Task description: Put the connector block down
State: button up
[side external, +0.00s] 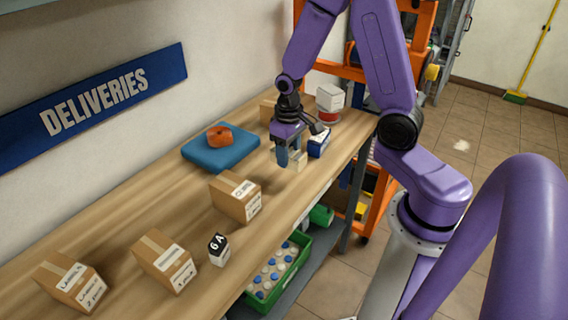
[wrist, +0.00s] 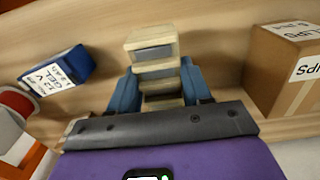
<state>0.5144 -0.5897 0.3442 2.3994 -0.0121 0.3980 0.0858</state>
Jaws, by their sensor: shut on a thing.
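The connector block (wrist: 151,44) is a beige, ribbed block with a grey recessed face. My gripper (wrist: 158,84) has its blue fingers shut on it from both sides, and the block sticks out past the fingertips in the wrist view. In the side view my gripper (side external: 290,157) points down over the far half of the wooden bench (side external: 150,217). The block (side external: 299,163) shows small and pale at its fingertips, low over the bench. I cannot tell whether its underside touches the wood.
A blue-and-white box (side external: 319,142) stands close behind my gripper. A cardboard carton (side external: 236,197) stands nearer the camera, and a blue pad (side external: 196,153) bearing an orange item (side external: 219,136) lies by the wall. Bare wood lies between them. A green crate (side external: 283,273) sits below the bench edge.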

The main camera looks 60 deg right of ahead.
aim_at(284, 175)
jog(key=shift+w+d+f, duration=0.1)
jog(key=shift+w+f, duration=0.6)
jog(key=shift+f, duration=1.7)
jog(key=shift+f, duration=0.2)
jog(key=o, duration=1.1)
jog(key=shift+o, duration=0.2)
jog(key=shift+r, duration=0.1)
